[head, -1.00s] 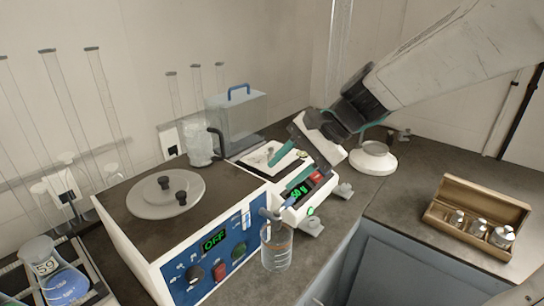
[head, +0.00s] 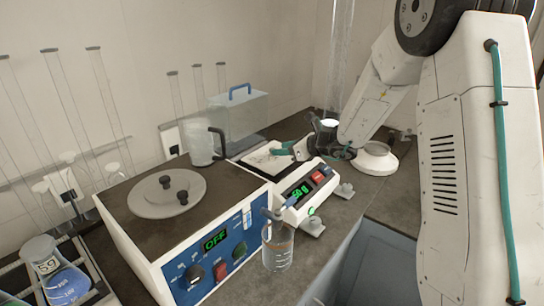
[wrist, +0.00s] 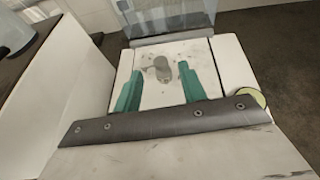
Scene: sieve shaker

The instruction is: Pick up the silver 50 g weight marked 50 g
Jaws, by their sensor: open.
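A small silver weight (wrist: 163,70) stands on the white pan (wrist: 151,94) of the balance in the wrist view. Its marking cannot be read. The balance display (head: 299,193) shows green digits that look like 50 g. My gripper (wrist: 160,69) is open, with one teal finger to the left of the weight and one to the right, both apart from it. In the head view my gripper (head: 283,147) is over the balance pan from the right, and I cannot make out the weight there.
The sieve shaker (head: 218,250), its display reading OFF, stands left of the balance. A clear box with a blue handle (head: 240,110) and a jug (head: 201,145) stand behind. A round white stand (head: 375,158) is to the right. A bottle (head: 278,247) stands in front.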

